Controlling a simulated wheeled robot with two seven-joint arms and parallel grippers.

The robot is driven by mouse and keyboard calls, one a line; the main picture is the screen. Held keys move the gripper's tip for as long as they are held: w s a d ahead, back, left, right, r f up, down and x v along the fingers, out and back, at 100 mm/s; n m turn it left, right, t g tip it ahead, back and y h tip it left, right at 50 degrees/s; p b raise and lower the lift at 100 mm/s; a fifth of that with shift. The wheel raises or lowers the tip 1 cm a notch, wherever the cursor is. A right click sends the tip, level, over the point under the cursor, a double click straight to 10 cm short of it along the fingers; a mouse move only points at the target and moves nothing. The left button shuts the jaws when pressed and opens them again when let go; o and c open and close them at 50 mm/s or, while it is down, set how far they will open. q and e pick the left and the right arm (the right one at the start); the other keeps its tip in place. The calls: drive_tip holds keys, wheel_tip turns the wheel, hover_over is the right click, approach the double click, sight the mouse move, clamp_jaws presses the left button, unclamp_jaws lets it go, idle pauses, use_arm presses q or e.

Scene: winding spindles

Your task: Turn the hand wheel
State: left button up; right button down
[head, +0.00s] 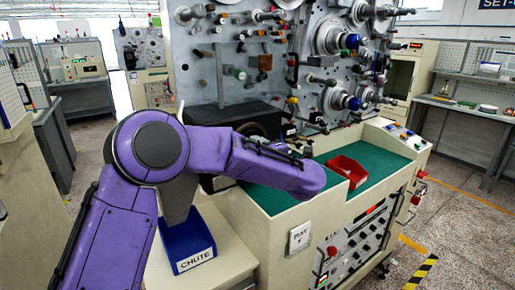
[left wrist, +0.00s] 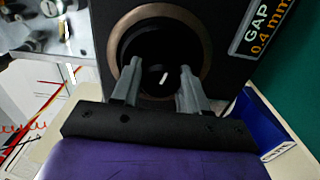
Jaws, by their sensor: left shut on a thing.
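The hand wheel (left wrist: 152,82) shows in the left wrist view as a dark round part with a small white mark, inside a bronze ring (left wrist: 205,42) on a black housing (left wrist: 225,72). My left gripper (left wrist: 159,72) has one finger on each side of the dark part and is shut on it; the exact contact is in shadow. My right gripper is not in view.
A label (left wrist: 262,28) on the housing reads "GAP 0.4 mm". A blue box (head: 190,240) marked CHUTE stands below my arm. A red tray (head: 347,171) sits on the green bench top (head: 385,151). A grey panel (head: 205,75) with spindles rises behind.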

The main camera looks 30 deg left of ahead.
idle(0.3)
use_arm(q)
drive_tip(key=o, duration=1.1)
drive_tip(key=shift+c, duration=0.2)
drive_tip(key=shift+w+d, duration=0.1)
drive_tip(key=b+v, duration=0.3)
drive_tip(key=v, duration=0.7)
drive_tip(key=shift+d+b, duration=0.2)
drive_tip(key=shift+b, duration=0.1)
drive_tip(key=shift+d+f, duration=0.1)
